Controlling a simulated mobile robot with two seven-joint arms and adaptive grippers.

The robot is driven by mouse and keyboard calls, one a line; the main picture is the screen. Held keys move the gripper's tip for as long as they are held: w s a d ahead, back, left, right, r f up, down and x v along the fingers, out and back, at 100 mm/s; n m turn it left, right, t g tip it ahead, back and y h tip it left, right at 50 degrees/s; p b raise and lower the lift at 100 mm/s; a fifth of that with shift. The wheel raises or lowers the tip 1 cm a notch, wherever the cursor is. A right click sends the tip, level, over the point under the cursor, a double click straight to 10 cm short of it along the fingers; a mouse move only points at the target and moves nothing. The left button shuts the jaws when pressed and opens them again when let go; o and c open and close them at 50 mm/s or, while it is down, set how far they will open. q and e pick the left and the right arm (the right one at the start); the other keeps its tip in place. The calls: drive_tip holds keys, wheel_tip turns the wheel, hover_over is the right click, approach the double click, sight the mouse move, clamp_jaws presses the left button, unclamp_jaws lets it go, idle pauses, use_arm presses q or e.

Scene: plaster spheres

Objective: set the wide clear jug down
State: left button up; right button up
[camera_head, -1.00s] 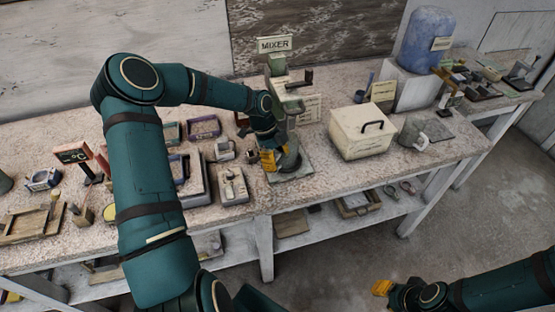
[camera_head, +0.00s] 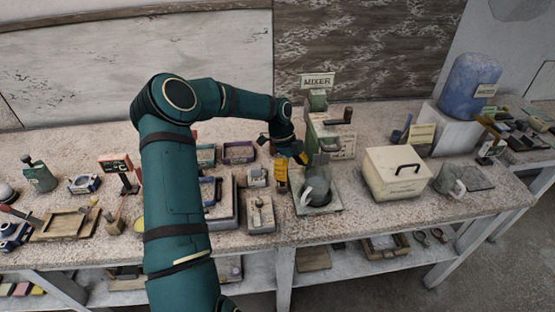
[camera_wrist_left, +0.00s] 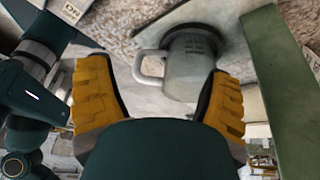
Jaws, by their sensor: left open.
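The wide clear jug (camera_head: 319,192) looks grey and stands upright on the base plate (camera_head: 330,208) of the green mixer. Its handle faces my left gripper's side. My left gripper (camera_head: 287,175) is open, just left of the jug in the head view. In the left wrist view the jug (camera_wrist_left: 188,66) shows ahead, between the two spread yellow fingers (camera_wrist_left: 160,105) and nearer the right one. Neither finger clearly touches it. My right gripper is out of view.
The mixer's column (camera_head: 318,130) rises close behind the jug. A cream box with a black handle (camera_head: 398,174) stands to the right, and a grey mug (camera_head: 449,182) beyond it. Trays and small devices (camera_head: 260,213) crowd the left. A strip of bench before the cream box is clear.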

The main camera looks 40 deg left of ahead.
use_arm(q)
drive_tip(key=a, duration=0.7)
drive_tip(key=shift+w, duration=0.25)
drive_tip(key=shift+d, duration=0.1)
